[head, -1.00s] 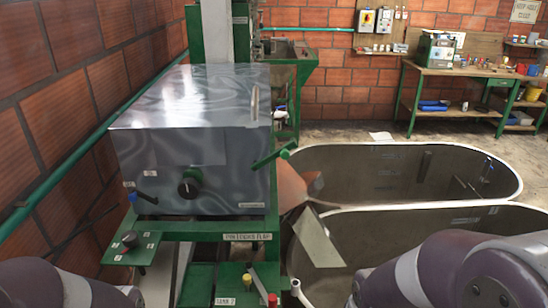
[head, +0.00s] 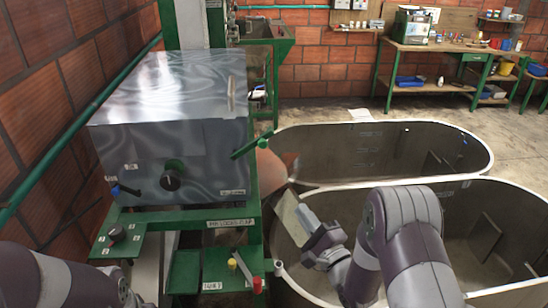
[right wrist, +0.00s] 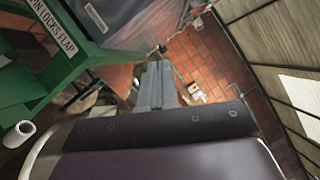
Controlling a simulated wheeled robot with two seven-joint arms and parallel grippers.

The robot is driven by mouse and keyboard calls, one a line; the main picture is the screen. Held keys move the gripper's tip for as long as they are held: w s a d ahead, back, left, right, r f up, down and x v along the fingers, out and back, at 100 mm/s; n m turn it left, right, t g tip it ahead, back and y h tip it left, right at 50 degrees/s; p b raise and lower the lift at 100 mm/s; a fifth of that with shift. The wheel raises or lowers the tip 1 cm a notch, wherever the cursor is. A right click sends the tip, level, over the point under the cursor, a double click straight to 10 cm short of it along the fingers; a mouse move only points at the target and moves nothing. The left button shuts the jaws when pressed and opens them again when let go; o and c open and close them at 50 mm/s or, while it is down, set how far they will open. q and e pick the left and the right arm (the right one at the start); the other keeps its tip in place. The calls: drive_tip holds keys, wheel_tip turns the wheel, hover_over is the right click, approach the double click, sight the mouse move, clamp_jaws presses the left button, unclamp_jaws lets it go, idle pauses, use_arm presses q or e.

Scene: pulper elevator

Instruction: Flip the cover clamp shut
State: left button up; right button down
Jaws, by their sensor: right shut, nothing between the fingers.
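The grey metal pulper housing (head: 210,155) stands at the left on a green frame. I cannot tell which lever is the cover clamp. My right gripper (head: 303,210) is shut and empty, right of and below the green lever and apart from it. Its closed fingers also show in the right wrist view (right wrist: 157,78). My left arm shows at the lower left; its gripper is out of view.
Two oval tanks (head: 400,182) lie to the right. Yellow- and red-ended levers (head: 245,268) stand at the lower front frame. A green workbench (head: 430,46) is far back.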

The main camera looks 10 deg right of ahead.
drive_tip(key=r+m+t, duration=0.1)
drive_tip(key=r, duration=0.1)
drive_tip(key=s+r+m+y, duration=0.1)
drive_tip(key=r+m, duration=0.1)
drive_tip(key=shift+t, duration=0.4)
drive_tip(key=p, duration=0.7)
approach(252, 145)
drive_tip(key=w+d+r, duration=0.1)
drive_tip(key=w+r, duration=0.1)
drive_tip(key=w, duration=0.2)
drive_tip(key=shift+s+d+r, duration=0.2)
drive_tip(key=shift+d+r, duration=0.05)
drive_tip(key=shift+w, duration=0.1)
